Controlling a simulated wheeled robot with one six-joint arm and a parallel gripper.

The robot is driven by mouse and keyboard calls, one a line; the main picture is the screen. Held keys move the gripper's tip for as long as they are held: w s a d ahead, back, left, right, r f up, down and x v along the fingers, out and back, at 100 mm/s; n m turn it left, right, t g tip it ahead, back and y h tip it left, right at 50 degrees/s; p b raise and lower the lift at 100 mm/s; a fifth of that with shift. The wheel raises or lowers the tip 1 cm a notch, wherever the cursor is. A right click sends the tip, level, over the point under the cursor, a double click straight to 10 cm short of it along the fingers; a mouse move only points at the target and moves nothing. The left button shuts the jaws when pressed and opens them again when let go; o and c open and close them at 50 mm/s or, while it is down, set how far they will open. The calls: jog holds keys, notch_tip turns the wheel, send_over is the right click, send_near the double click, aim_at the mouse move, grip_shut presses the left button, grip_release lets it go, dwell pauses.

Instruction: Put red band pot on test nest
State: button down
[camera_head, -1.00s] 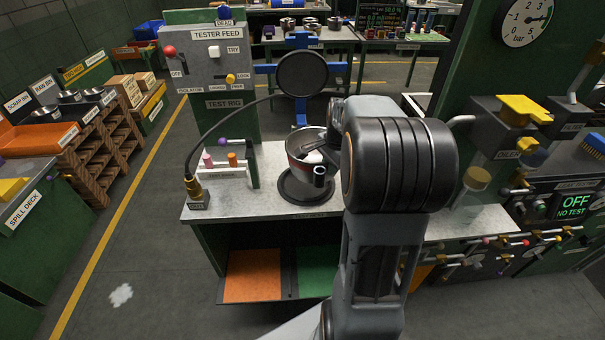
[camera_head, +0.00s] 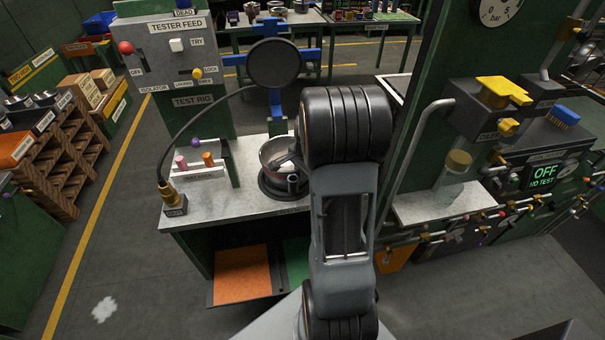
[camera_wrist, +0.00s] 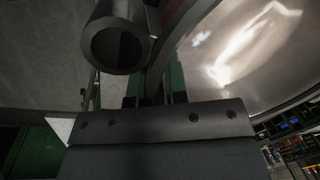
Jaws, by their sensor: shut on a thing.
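The red band pot (camera_head: 271,150) is a silver open pot, standing at or just above the test nest (camera_head: 264,190), a round black ring on the grey bench. My arm covers its right side. I cannot tell whether its base touches the nest. A black hollow tube on the pot (camera_head: 293,184) points toward me; it also shows in the wrist view (camera_wrist: 115,45). The wrist view shows the shiny pot interior (camera_wrist: 245,55) and a reddish strip by its rim. My gripper (camera_wrist: 156,82) is shut on the pot at this side; its fingertips are mostly hidden.
The blue stand with a round black disc (camera_head: 274,63) rises behind the nest. A black hose runs to a brass fitting (camera_head: 169,191) at the bench's left. A small rack (camera_head: 205,173) with coloured plugs stands left of the pot. A glass jar (camera_head: 452,180) stands at right.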

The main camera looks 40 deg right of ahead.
jog(key=shift+f, duration=0.4)
jog(key=shift+f, duration=0.1)
jog(key=c, duration=1.1)
grip_release()
jog(key=shift+f, duration=0.1)
jog(key=shift+c, duration=0.2)
notch_tip(320, 180, up, 11)
jog(key=s, duration=0.2)
jog(key=s+a+r+n+t, duration=0.1)
jog(key=s+a+n, duration=0.4)
jog(key=a+n, duration=0.3)
jog(key=s+a+r+n+t, duration=0.1)
jog(key=s+a+r+n, duration=0.1)
jog(key=s+a+n, duration=0.3)
jog(key=a+n, duration=0.4)
jog(key=a, duration=0.3)
jog(key=shift+s+a, duration=0.2)
jog(key=shift+a, duration=0.2)
